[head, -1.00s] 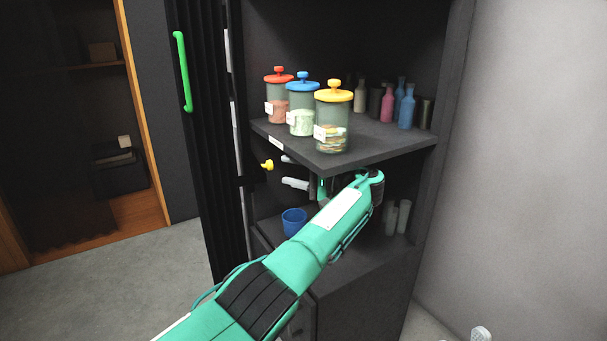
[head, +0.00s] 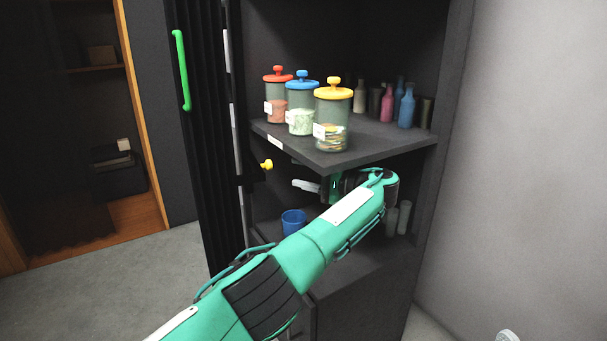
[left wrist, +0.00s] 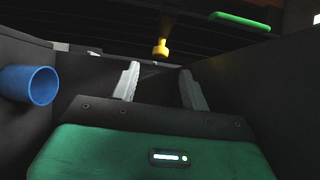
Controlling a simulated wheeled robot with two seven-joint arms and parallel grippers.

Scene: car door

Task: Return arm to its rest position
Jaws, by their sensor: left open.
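My green left arm reaches into the cabinet below the shelf that bears the jars. In the head view its left gripper (head: 306,185) points left, partly hidden under the shelf and behind the wrist. In the left wrist view the gripper (left wrist: 160,85) has its two grey fingers apart with nothing between them. A yellow knob (head: 267,165) is just left of the fingers and apart from them. It also shows beyond the fingertips in the left wrist view (left wrist: 160,48). My right gripper is not in view.
The jar shelf (head: 345,155) is close above my wrist. It bears three lidded jars and several bottles. A blue cup (head: 293,222) stands below the gripper. The open black door (head: 205,150) with a green handle (head: 182,70) is at left. Grey cylinders (head: 404,217) stand behind my wrist.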

